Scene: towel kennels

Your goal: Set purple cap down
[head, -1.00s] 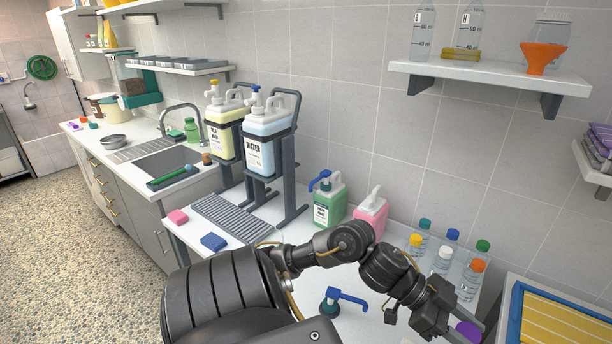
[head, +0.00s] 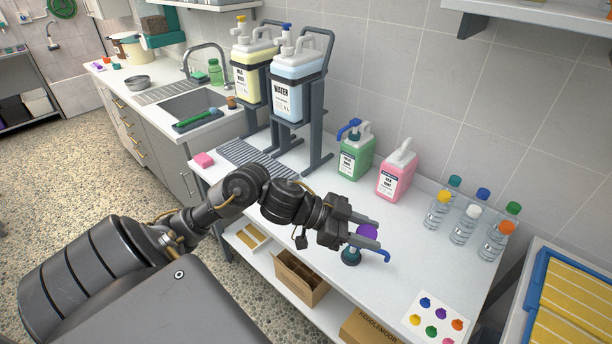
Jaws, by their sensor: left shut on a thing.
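My left gripper (head: 372,232) is shut on the purple cap (head: 367,231), holding it between its two fingers over the white table (head: 408,245). A loose blue pump head (head: 376,253) with a dark collar stands on the table just below the gripper, partly hidden by it. I cannot tell how much height lies between the cap and the table. A white card (head: 428,322) with several coloured cap-like spots lies at the table's front right. My right gripper is out of view.
Several clear bottles (head: 462,226) with coloured caps stand at the right. A green jug (head: 355,158) with a blue pump and a pink jug (head: 396,176) stand at the back. The table middle is fairly clear.

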